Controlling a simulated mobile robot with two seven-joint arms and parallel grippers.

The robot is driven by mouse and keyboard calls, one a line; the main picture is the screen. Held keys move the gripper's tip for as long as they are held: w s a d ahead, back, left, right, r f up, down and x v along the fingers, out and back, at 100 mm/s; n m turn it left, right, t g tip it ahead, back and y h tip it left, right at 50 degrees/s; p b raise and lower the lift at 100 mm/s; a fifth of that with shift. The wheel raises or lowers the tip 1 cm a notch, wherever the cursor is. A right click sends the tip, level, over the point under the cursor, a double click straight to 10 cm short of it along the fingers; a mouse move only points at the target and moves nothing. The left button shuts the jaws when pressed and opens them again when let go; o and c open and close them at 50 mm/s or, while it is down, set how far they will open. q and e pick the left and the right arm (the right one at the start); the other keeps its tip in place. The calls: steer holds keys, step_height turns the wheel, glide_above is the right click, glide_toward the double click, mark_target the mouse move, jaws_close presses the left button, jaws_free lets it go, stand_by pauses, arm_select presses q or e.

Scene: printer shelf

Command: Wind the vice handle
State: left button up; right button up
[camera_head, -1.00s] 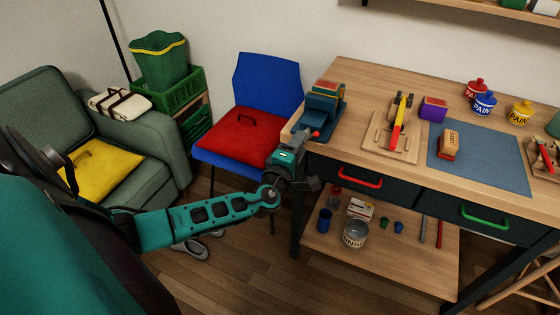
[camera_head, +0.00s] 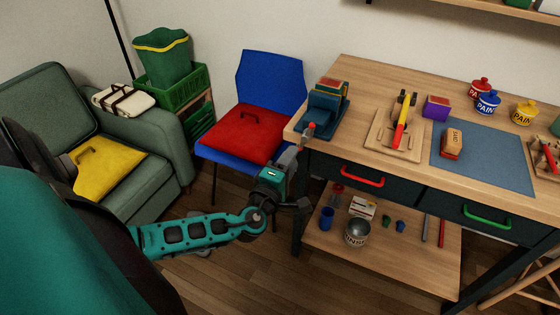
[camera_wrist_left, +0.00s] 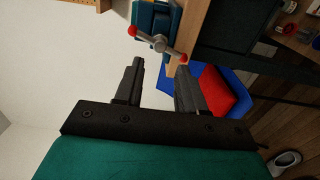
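The blue-green vice (camera_head: 325,108) sits on the bench's left corner; it also shows at the top of the left wrist view (camera_wrist_left: 146,18). Its grey handle bar (camera_wrist_left: 159,43) lies slanted across the screw end, with a red ball (camera_wrist_left: 133,31) at the upper left end and another (camera_wrist_left: 183,58) at the lower right. In the head view one red ball (camera_head: 311,126) shows at the bench edge. My left gripper (camera_wrist_left: 160,68) is open and empty, its fingertips pointing at the handle and seemingly short of it. In the head view the left gripper (camera_head: 297,151) is just below the vice. The right gripper is out of view.
The blue chair (camera_head: 270,80) with a red cushion (camera_head: 243,134) stands close left of the bench (camera_head: 365,75). A drawer with a red handle (camera_head: 362,175) is right of my gripper.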

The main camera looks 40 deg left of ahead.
arm_select(q)
steer(key=shift+v, duration=2.65)
steer(key=shift+s, duration=0.1)
steer(key=v, duration=1.2)
steer(key=shift+s+d, duration=0.25)
steer(key=shift+s, duration=0.05)
